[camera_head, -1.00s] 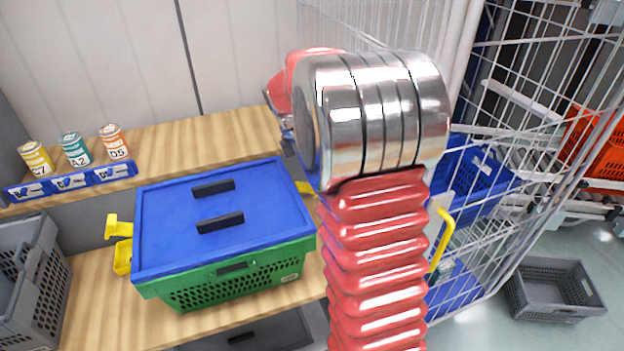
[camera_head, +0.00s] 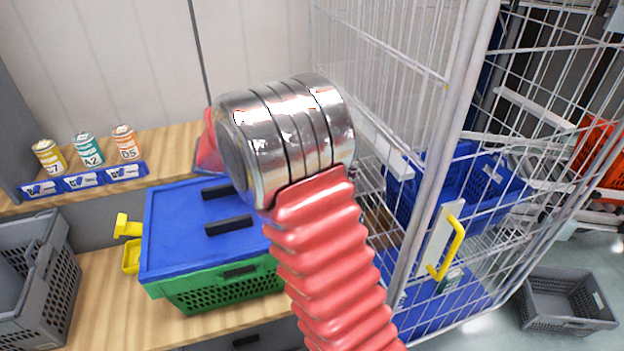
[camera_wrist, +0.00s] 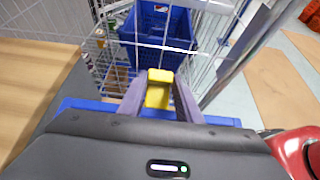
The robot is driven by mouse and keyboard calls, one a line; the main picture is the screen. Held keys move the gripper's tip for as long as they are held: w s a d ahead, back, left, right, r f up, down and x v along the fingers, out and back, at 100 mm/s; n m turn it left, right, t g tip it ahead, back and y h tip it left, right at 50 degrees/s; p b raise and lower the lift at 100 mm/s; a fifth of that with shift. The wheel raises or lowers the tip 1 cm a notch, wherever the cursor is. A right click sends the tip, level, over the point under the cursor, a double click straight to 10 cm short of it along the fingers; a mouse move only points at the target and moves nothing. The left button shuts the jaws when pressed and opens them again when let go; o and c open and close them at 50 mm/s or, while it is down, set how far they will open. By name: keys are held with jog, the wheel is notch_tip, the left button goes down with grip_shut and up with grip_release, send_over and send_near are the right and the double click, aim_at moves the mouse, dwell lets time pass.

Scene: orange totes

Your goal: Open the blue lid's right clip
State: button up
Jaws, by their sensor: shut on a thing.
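The blue lid (camera_head: 180,240) lies on the green crate (camera_head: 225,292) on the wooden bench in the head view. Its right side is hidden behind my arm. In the wrist view my gripper (camera_wrist: 157,88) is shut on the yellow right clip (camera_wrist: 160,76), with one finger on each side of it. A strip of the blue lid (camera_wrist: 222,121) shows behind the gripper body. The yellow left clip (camera_head: 131,257) sticks outward from the crate's left side. My gripper's fingers are hidden in the head view.
A wire cage trolley (camera_head: 440,180) with a blue crate (camera_head: 490,190) stands close on the right. A grey crate (camera_head: 30,280) stands on the left, and another (camera_head: 568,300) on the floor. Several cans stand on the back ledge, including an orange one (camera_head: 125,142).

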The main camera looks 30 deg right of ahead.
jog(key=shift+a+h, duration=0.2)
jog(key=shift+h, duration=0.3)
jog(key=o, duration=1)
jog(key=shift+o, duration=0.2)
jog(key=v, duration=1.3)
jog(key=shift+w+a, duration=0.3)
jog(key=shift+a, duration=0.15)
jog(key=shift+s, duration=0.1)
